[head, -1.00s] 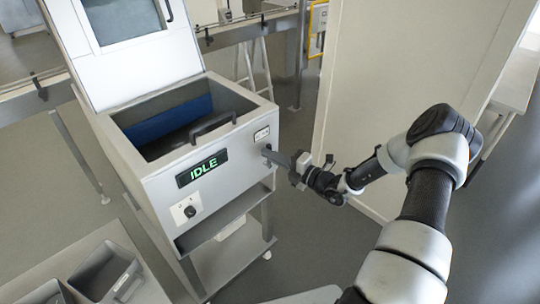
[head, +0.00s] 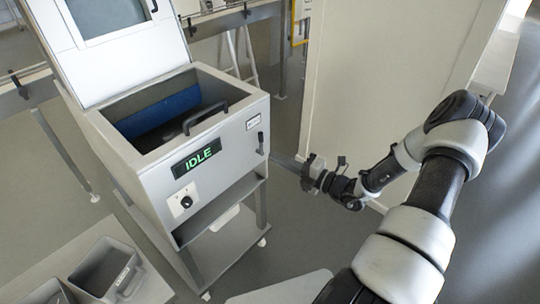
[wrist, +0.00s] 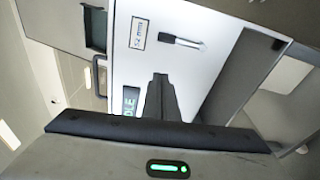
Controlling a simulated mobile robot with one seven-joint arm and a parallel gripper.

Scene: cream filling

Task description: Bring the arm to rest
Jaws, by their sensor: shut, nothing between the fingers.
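My gripper (head: 277,157) is shut and empty, to the right of the grey machine (head: 229,170). In the wrist view my shut fingers (wrist: 160,98) point at the machine's white front panel (wrist: 185,60). The black lever (head: 261,143) on the panel's right side is near the fingertips, with a gap between them; it also shows in the wrist view (wrist: 181,41). My arm reaches in from the lower right, bent at the elbow.
The machine's lid (head: 108,42) stands open over its bin, and its display (head: 196,158) reads IDLE. A grey bin (head: 107,268) sits on a surface at lower left. A pale partition (head: 395,80) stands behind my arm. Floor is free right of the machine.

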